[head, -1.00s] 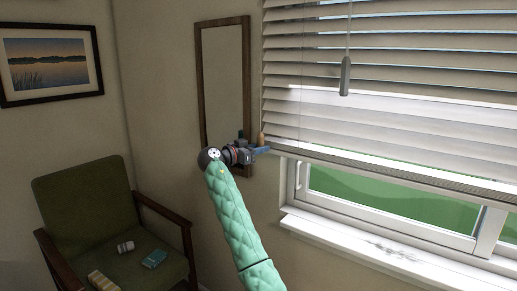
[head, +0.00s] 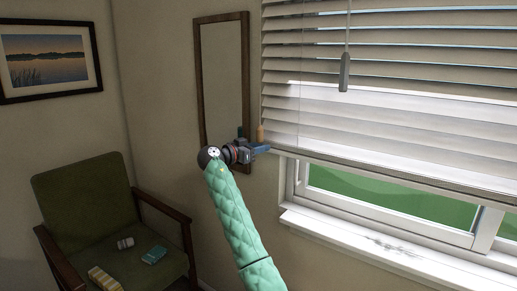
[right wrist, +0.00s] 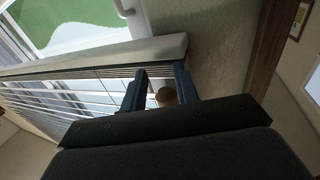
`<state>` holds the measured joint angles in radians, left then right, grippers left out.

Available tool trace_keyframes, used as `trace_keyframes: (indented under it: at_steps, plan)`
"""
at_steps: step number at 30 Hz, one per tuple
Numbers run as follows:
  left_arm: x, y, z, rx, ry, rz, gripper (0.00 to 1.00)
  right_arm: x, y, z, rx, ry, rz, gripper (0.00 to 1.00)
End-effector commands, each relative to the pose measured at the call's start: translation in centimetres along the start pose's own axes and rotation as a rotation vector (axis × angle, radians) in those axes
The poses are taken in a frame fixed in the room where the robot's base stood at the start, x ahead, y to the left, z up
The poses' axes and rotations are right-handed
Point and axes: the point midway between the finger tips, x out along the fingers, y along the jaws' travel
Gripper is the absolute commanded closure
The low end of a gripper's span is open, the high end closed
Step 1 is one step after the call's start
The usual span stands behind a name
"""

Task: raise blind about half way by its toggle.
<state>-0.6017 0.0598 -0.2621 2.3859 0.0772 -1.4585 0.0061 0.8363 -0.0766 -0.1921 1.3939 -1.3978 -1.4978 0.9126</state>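The white slatted blind (head: 400,107) hangs over the upper part of the window at the right, its lower edge above the sill. A small tan toggle (head: 260,133) shows at its left edge, by my right gripper (head: 253,141). In the right wrist view the toggle (right wrist: 166,97) is a round brown end between the two blue fingers (right wrist: 160,85). The fingers are apart, with a gap showing beside the toggle, so the gripper is open around it. A grey pull (head: 344,71) hangs on another cord in front of the blind. My left gripper is not in view.
A dark-framed mirror (head: 223,85) is on the wall close behind my right gripper. The white sill (head: 370,245) lies below the window. A green armchair (head: 85,195) with small items on its seat stands at the left, under a framed picture (head: 48,62).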

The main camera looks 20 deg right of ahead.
Motion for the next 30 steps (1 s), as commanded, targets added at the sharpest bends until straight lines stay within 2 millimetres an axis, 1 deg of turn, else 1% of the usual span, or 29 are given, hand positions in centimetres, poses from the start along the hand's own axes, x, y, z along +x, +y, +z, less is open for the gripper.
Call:
trace_keyframes:
  at_steps: [1, 5, 15, 30]
  plan:
    - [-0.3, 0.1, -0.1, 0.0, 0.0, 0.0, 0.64, 0.5, 0.1, -0.4, 0.0, 0.0, 0.002, 0.56]
    - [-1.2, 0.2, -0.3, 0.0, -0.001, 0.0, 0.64, 0.5, 0.1, -1.6, 0.001, 0.001, 0.002, 0.56]
    - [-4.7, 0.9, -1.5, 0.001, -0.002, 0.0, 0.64, 0.5, 0.1, -6.1, 0.0, 0.002, 0.003, 0.56]
    - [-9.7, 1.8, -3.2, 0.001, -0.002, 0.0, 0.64, 0.5, 0.1, -12.0, 0.0, 0.001, 0.002, 0.56]
